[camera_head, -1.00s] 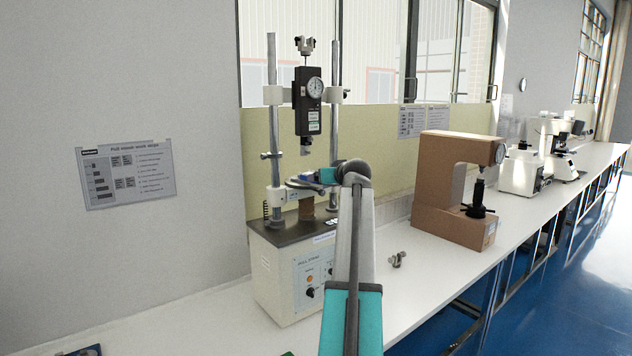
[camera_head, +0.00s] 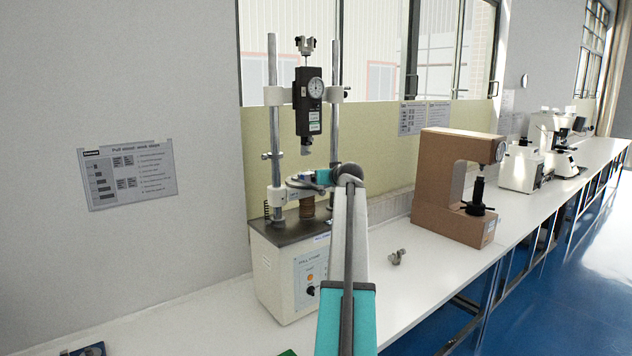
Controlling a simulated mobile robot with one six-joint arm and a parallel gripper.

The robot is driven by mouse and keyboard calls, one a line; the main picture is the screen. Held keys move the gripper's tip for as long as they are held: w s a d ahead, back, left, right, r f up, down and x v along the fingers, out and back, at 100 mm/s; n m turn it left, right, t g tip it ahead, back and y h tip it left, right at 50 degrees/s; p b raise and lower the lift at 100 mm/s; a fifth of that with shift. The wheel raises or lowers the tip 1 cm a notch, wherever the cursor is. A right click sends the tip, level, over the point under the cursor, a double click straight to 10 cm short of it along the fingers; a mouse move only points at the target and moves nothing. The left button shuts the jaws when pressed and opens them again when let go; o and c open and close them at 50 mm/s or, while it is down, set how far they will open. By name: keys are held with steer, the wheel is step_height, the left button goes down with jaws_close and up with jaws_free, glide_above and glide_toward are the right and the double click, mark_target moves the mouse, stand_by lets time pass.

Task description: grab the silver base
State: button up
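A small silver-grey metal piece (camera_head: 397,257), which may be the silver base, lies on the white bench to the right of my arm. It is small in view and its details are unclear. My gripper (camera_head: 300,183) is at the pull tester (camera_head: 285,270), between its two upright posts and above its dark top plate. It is seen small and partly covered by my own arm, so its fingers and anything between them cannot be made out. A brown cylinder (camera_head: 307,208) stands on the tester's top plate just below my gripper.
The tester's gauge head (camera_head: 309,100) hangs above my gripper, between the posts. A brown hardness tester (camera_head: 440,185) stands to the right, with white instruments (camera_head: 520,168) farther along the bench (camera_head: 420,280). The bench around the silver piece is clear.

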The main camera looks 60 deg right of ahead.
steer(key=shift+a, duration=0.1)
steer(key=c, duration=1.7)
steer(key=shift+s+r, duration=0.1)
steer(key=shift+r, duration=0.2)
steer(key=shift+r, duration=0.15)
steer(key=shift+r+b, duration=0.65)
steer(key=shift+r, duration=0.2)
steer(key=c, duration=0.5)
steer(key=shift+s+d+r+b, duration=0.1)
steer(key=shift+d+r+b, duration=0.2)
steer(key=shift+d+r, duration=0.1)
jaws_close()
steer(key=shift+s+a+r, duration=0.15)
steer(key=shift+s+a, duration=0.1)
steer(key=shift+a, duration=0.45)
steer(key=f+b+v, duration=0.1)
steer(key=b+v, duration=0.1)
steer(key=v, duration=0.5)
steer(key=f+b+v, duration=0.1)
steer(key=b+v, duration=0.2)
steer(key=v, duration=0.4)
steer(key=shift+s+a+f, duration=0.35)
steer(key=shift+s+a, duration=0.05)
steer(key=shift+s, duration=0.15)
